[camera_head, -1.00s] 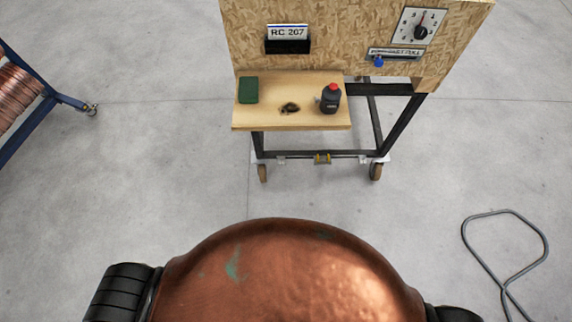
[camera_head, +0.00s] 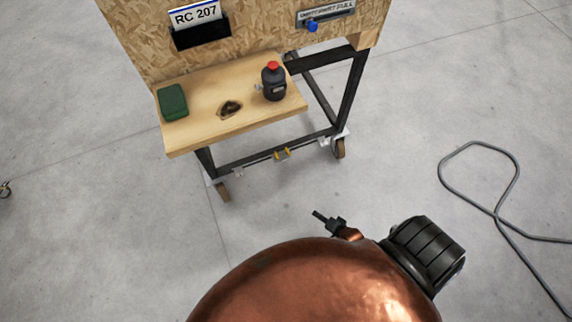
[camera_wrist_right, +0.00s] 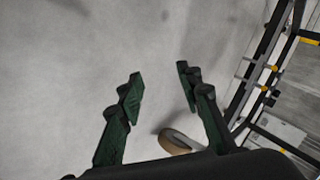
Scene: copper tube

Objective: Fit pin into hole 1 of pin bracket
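My right gripper (camera_head: 328,220) is low in front of the wooden cart in the head view. In the right wrist view, the same gripper (camera_wrist_right: 159,83) has its two dark green fingers apart, with only bare floor between them. Yellow parts (camera_wrist_right: 268,90) also show on the bar at the right of the wrist view, apart from the fingers. They are too small to tell pin from bracket, or to make out hole 1. My left gripper is out of view.
The cart's shelf (camera_head: 200,135) holds a green block (camera_head: 172,102), a dark bottle with a red cap (camera_head: 273,82) and a small dark object (camera_head: 230,108). A grey cable (camera_head: 497,215) lies on the floor at right.

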